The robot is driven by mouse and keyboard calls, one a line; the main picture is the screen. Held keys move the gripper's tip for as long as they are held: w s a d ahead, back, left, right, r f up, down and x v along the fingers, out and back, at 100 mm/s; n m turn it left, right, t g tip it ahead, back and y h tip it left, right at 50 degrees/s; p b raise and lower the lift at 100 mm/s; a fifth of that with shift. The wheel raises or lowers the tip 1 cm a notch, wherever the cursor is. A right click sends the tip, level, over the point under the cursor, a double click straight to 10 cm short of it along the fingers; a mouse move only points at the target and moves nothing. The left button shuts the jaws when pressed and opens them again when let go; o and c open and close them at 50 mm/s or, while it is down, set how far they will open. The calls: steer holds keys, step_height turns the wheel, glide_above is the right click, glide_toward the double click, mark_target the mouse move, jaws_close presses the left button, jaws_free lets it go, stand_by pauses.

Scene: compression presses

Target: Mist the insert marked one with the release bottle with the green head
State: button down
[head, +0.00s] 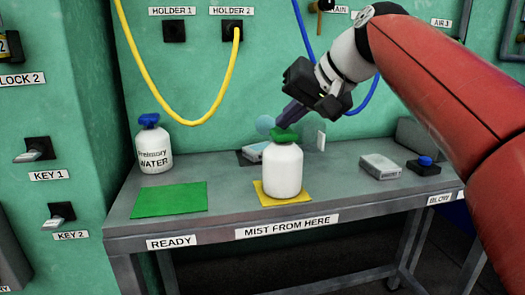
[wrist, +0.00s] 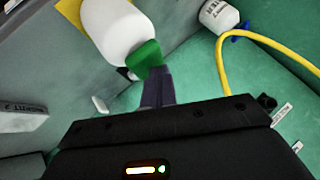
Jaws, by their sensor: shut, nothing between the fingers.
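The white release bottle (head: 283,172) with a green head (head: 286,134) stands upright on the yellow mat. It also shows in the wrist view (wrist: 115,30), its green head (wrist: 145,58) right at my fingertips. My gripper (head: 284,116) is shut and empty, its fingers at the green head; I cannot tell whether they touch it. A grey block (head: 254,152), perhaps an insert, lies behind the bottle, partly hidden. Another grey block (head: 380,166) lies to the right.
A blue-headed bottle marked WATER (head: 154,148) stands at the back left. A green mat (head: 169,198) lies empty on the bench (head: 225,165). The yellow mat (head: 306,194) is under the release bottle. A blue button (head: 426,161) is at the right. A yellow hose (head: 190,118) hangs behind.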

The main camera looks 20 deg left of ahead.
mark_target(288, 132)
steer(key=shift+r, duration=0.3)
step_height(288, 132, up, 3)
steer(key=p, duration=0.4)
steer(key=shift+r, duration=1.5)
stand_by(1.3)
